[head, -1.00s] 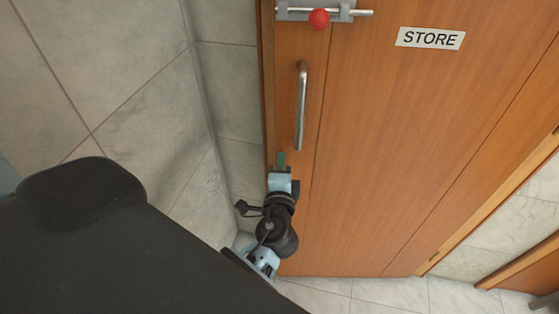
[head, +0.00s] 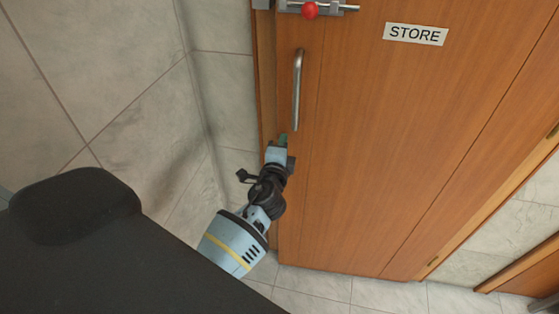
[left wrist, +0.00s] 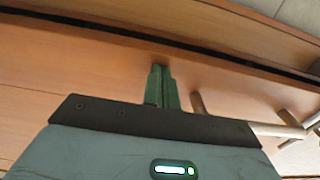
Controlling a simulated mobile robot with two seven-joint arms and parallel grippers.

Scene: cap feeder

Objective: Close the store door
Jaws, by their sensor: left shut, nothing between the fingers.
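The store door (head: 400,150) is a brown wooden door with a STORE sign (head: 415,34). It stands nearly in line with its frame (head: 264,90); I cannot tell whether it is fully shut. A metal bar handle (head: 298,90) is near its left edge. Above the handle is a bolt with a red knob (head: 309,10). My left gripper (head: 283,138) is just below the handle at the door's left edge. In the left wrist view its green fingers (left wrist: 161,85) are together and empty, their tips at or very near the wood. My right gripper is not in view.
A catch (head: 262,4) sits on the frame left of the bolt. A tiled wall (head: 90,70) lies to the left and a tiled floor (head: 340,290) below. The wrist view shows a dark slit (left wrist: 150,42) between wooden edges.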

